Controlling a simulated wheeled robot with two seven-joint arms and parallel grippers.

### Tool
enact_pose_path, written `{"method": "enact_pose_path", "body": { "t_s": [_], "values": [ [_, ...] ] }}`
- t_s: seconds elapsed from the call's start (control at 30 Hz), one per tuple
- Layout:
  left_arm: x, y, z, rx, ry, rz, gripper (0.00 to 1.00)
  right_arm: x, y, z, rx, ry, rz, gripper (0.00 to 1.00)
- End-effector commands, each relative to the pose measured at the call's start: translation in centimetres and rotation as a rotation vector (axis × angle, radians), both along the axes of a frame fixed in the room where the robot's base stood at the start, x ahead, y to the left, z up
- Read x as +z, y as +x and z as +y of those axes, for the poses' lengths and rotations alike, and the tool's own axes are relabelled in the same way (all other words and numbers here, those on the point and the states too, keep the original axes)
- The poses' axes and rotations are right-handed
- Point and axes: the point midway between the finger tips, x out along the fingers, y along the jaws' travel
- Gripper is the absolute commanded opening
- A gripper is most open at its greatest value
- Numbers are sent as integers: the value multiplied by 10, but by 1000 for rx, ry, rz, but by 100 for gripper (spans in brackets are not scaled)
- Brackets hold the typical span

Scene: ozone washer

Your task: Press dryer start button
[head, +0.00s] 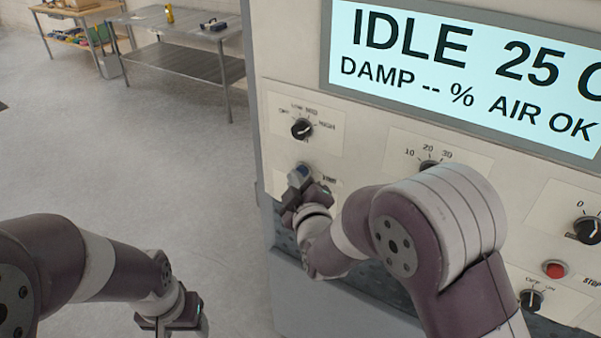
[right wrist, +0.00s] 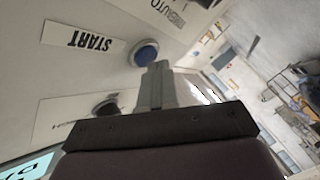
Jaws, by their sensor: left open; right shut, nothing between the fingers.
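The dryer's blue start button (head: 304,168) is on the panel below the left knob, partly hidden by my right gripper. In the right wrist view the button (right wrist: 145,53) sits beside a START label (right wrist: 84,41). My right gripper (head: 296,177) is shut and empty, its tips at the button's lower edge in the head view. In the right wrist view the shut fingers (right wrist: 158,68) end very close to the button; I cannot tell whether they touch it. My left gripper (head: 172,312) is low at the bottom, away from the panel, and open.
The display (head: 460,75) reads IDLE, 25, DAMP --%, AIR OK. A left knob (head: 301,128), a middle knob (head: 430,165), a right knob (head: 587,230), a lower knob (head: 531,299) and a red stop button (head: 555,269) are on the panel.

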Motion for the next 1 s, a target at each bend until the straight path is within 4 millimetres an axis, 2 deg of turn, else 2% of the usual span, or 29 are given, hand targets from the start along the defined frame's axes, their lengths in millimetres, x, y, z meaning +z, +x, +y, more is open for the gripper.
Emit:
{"method": "enact_pose_path", "body": {
  "t_s": [0.63, 1.0],
  "values": [
    [-2, 0, 0, 0, 0, 0, 61, 0, 3, -2, -1, 1, 0, 0],
    [-4, 0, 0, 0, 0, 0, 61, -1, -11, 8, 0, 1, 2, 0]
  ]
}}
